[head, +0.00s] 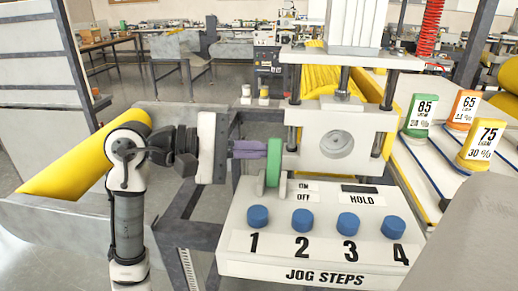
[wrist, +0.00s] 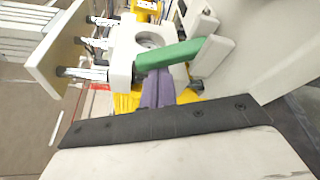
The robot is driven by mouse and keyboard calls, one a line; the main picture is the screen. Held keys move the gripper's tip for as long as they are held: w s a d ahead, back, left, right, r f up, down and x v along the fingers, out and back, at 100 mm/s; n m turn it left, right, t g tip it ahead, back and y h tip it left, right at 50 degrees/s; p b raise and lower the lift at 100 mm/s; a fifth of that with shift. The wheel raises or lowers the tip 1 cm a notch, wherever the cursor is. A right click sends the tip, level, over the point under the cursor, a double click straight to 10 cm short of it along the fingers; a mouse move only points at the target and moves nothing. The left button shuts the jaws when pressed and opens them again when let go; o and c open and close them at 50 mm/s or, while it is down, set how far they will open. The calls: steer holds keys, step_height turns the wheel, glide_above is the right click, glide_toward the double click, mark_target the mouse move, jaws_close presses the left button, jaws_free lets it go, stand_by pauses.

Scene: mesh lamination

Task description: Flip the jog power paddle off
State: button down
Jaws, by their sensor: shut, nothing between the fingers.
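The jog power paddle is a green lever (head: 273,163) standing about upright in a white bracket at the back left of the jog panel (head: 228,242). ON and OFF labels (head: 303,192) are printed just right of it. My gripper (head: 264,149) has purple fingers, shut and empty, reaching from the left to the upper part of the paddle. The fingertips look to be at or against it; contact is not certain. In the wrist view the green paddle (wrist: 172,55) lies across the ends of the purple fingers (wrist: 157,82), whose tips are partly hidden behind it.
Several blue knobs (head: 302,219) numbered 1 to 4 line the panel's front, with a HOLD label (head: 361,200) above them. A white press block (head: 336,135) with posts stands behind. Coloured weight tags (head: 481,144) sit at the right. A yellow roll (head: 85,155) lies at the left.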

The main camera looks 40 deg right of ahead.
steer(key=shift+s+a+r+m, duration=0.1)
steer(key=shift+a+r+m, duration=0.05)
steer(key=shift+m, duration=0.15)
steer(key=m, duration=0.1)
steer(key=s+a+m+h+b, duration=0.1)
steer(key=m, duration=0.1)
steer(key=shift+a+r+h, duration=0.1)
steer(key=shift+r+h, duration=0.2)
steer(key=m+b, duration=0.1)
steer(key=m, duration=0.1)
steer(key=s+a+m+g+b, duration=0.1)
steer(key=m, duration=0.1)
steer(key=a+m+h+b, duration=0.1)
steer(key=shift+s+r+m+g, duration=0.15)
steer(key=shift+s+m+g, duration=0.25)
steer(key=shift+a, duration=0.1)
steer(key=shift+s+a, duration=0.1)
steer(key=shift+s, duration=0.05)
steer(key=shift+s+a, duration=0.1)
stand_by(0.4)
